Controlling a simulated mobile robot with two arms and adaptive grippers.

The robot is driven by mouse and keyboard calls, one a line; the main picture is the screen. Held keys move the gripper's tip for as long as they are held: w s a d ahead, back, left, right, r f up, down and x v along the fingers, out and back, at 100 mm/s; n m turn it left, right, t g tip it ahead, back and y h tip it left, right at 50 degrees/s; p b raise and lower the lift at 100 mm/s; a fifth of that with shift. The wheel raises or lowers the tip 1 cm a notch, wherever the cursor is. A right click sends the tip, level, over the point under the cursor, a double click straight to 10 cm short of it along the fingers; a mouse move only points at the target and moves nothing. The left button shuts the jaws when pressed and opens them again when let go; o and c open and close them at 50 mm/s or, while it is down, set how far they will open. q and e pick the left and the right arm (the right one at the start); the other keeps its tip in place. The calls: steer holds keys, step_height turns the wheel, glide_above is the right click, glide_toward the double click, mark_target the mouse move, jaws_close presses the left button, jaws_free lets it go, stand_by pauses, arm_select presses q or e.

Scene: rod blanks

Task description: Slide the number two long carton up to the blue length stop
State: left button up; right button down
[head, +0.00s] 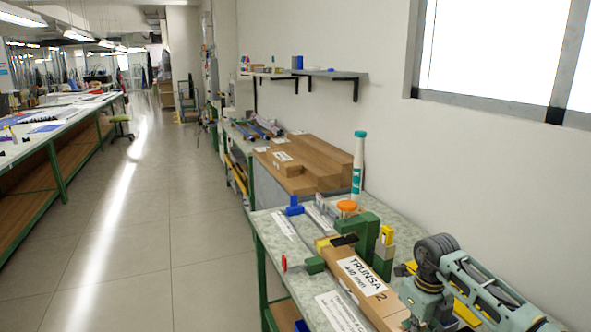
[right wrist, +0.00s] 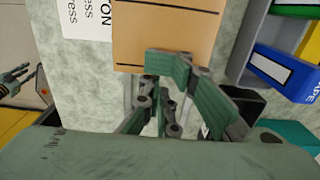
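The long carton marked "TRUNSA 2, 310 mm" (head: 345,262) lies along the bench in the head view, its far end by the green fixture (head: 370,232). The blue length stop (head: 293,208) stands farther back and left, apart from the carton. My right gripper (head: 418,312) is at the carton's near end. In the right wrist view, its bent green fingers (right wrist: 165,100) are at the edge of the carton (right wrist: 165,35) and partly overlap it; contact and finger opening are unclear. Dark finger-like parts at that view's left edge, perhaps my left gripper (right wrist: 14,80), show only in part.
A red-handled green clamp (head: 312,265) is left of the carton. A white printed sheet (head: 340,312) lies beside it. A yellow-topped block (head: 386,238) and a white-and-teal tube (head: 358,165) stand to the right. Brown cartons (head: 315,165) are stacked beyond.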

mark_target(398, 316)
steer(key=shift+w+a+f+b, duration=0.1)
steer(key=shift+w+a+b, duration=0.3)
steer(key=shift+w+b, duration=0.4)
steer(key=shift+w+a+f+b, duration=0.15)
steer(key=shift+w+a+b, duration=0.25)
steer(key=shift+w+b, duration=0.35)
steer(key=shift+w+a+f+b, duration=0.1)
steer(key=shift+w+a+b, duration=0.3)
steer(key=shift+w+b, duration=0.65)
steer(key=shift+w, duration=0.05)
steer(key=shift+w+a+r, duration=0.1)
steer(key=shift+w, duration=0.1)
